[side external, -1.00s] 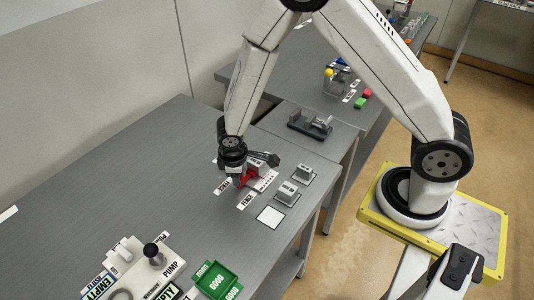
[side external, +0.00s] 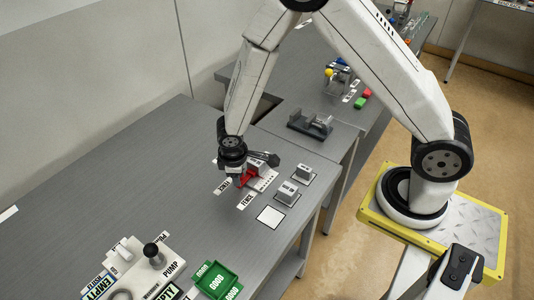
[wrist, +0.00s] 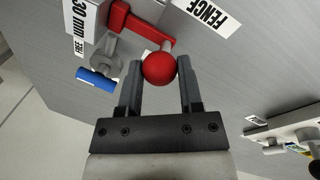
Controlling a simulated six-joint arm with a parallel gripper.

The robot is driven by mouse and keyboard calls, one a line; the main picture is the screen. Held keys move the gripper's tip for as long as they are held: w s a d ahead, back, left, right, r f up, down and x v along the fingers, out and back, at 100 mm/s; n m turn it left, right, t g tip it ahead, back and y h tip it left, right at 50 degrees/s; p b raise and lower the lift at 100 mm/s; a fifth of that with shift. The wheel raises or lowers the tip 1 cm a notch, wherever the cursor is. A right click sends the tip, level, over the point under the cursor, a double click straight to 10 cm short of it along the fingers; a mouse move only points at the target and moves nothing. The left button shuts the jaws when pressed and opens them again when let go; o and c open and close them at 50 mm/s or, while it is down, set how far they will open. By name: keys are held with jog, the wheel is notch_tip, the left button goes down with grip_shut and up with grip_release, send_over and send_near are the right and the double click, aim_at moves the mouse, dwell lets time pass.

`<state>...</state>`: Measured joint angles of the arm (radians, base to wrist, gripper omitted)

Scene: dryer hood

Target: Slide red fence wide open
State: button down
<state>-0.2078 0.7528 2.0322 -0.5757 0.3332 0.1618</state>
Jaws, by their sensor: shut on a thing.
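The red fence (wrist: 128,22) shows in the wrist view as a red bar with a round red knob (wrist: 159,67) at its end, beside a grey-white block marked "30 mm" (wrist: 82,22). My gripper (wrist: 160,72) is shut on the red knob, one finger on each side. In the side view the red fence (side external: 247,178) sits under my gripper (side external: 240,175), partly hidden by it.
Two grey blocks (side external: 288,192) (side external: 304,172) and a white square (side external: 270,217) lie to the right. A green tray (side external: 218,281) and a pump unit (side external: 140,262) stand at the front. A blue-ended part (wrist: 96,80) is near the fence.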

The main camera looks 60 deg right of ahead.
aim_at(232, 197)
jog(key=shift+a, duration=1.6)
jog(key=shift+c, duration=1.3)
grip_release()
jog(key=shift+r, duration=0.1)
notch_tip(232, 197, up, 8)
jog(key=a, duration=0.1)
jog(key=shift+s+a+f, duration=0.15)
jog(key=shift+s+f, duration=0.1)
jog(key=shift+s, duration=0.2)
